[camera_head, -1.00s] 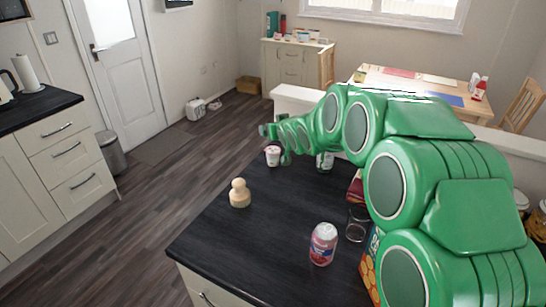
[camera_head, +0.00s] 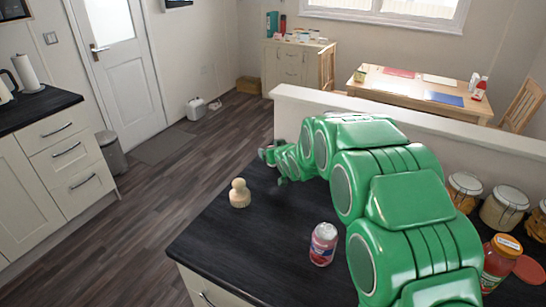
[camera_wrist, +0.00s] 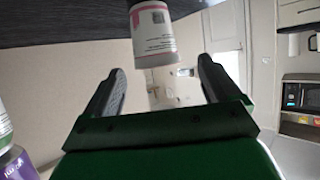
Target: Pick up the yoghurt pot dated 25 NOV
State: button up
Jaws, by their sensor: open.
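A yoghurt pot (camera_wrist: 152,35), white with pink print and a dark square code, stands on the dark worktop, which shows at the top of the tilted wrist view. No date is legible on it. My gripper (camera_wrist: 160,82) is open, and its two dark fingers point towards the pot from either side of it in the picture. The pot appears just beyond the fingertips, not gripped. In the head view my gripper (camera_head: 273,163) is low over the worktop's far end, and the pot is hidden there.
Jars (camera_head: 503,208) stand to the right by the low wall (camera_head: 400,120). A purple item (camera_wrist: 17,163) shows at the wrist view's left edge.

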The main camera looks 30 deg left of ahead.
jog(key=shift+f+x, duration=0.2)
jog(key=shift+x, duration=2.35)
jog(key=shift+w+d, duration=0.1)
jog(key=shift+d, duration=0.05)
jog(key=c, duration=1.2)
